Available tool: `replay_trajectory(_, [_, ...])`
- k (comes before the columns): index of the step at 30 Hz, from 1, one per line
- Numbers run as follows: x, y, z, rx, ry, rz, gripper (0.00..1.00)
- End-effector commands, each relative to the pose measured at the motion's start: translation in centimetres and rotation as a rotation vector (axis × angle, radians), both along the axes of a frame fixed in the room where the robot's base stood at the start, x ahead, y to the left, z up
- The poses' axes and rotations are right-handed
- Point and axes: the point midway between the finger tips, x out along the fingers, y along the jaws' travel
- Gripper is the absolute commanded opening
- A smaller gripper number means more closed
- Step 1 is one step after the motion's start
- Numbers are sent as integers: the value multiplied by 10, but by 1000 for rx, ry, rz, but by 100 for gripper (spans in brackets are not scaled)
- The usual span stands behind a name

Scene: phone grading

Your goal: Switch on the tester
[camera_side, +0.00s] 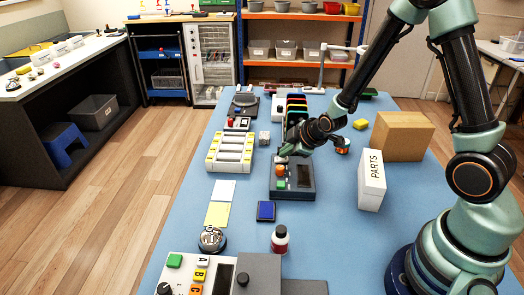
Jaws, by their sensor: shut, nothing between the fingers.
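A dark grey box (292,192) with a small screen and green and orange buttons stands mid-table; it looks like the tester, though no label is readable. My gripper (285,152) is shut and empty at the far edge of this box, over its upper left part. I cannot tell whether the fingertips touch it. The gripper hides part of the box's far end. A second device (190,283) at the front edge has a green button, keys marked A, B and C, and a dark display. A grey block with a black knob stands beside it.
A white rack (230,151) stands left of the dark box. A white PARTS box (372,181) and a cardboard box (403,137) stand right.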

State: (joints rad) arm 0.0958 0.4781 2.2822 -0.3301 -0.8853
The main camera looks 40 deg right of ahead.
Motion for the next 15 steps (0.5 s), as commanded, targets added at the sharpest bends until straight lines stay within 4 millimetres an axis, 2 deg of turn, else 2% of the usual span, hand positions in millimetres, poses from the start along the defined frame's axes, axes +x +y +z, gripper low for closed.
replay_trajectory(15, [0, 0, -5, -1, 1, -1, 0])
